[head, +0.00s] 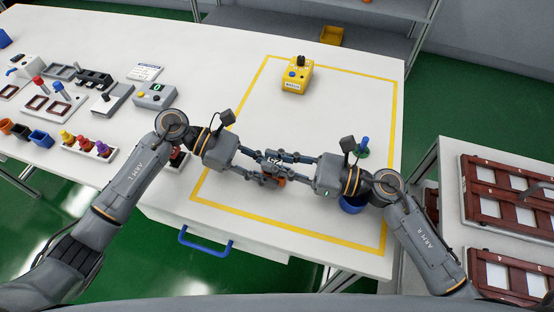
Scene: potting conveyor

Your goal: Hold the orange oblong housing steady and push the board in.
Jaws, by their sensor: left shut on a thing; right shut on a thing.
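The orange oblong housing (281,182) shows only as a small orange patch between my two grippers, over the near part of the yellow-outlined area. My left gripper (268,177) is shut on the housing, its fingers coming from the left. My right gripper (284,163) comes from the right, a little higher in the picture, and is shut on the board (272,160), a small dark piece with white marking just above the orange patch. The fingers hide most of both parts. I cannot tell how far the board sits in the housing.
A yellow box with buttons (297,77) stands at the back of the outlined area. A blue cup (352,205) is partly under my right gripper, with a blue-and-green item (364,147) behind it. Fixtures and colored parts crowd the left. Racks of framed panels (508,195) stand at right.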

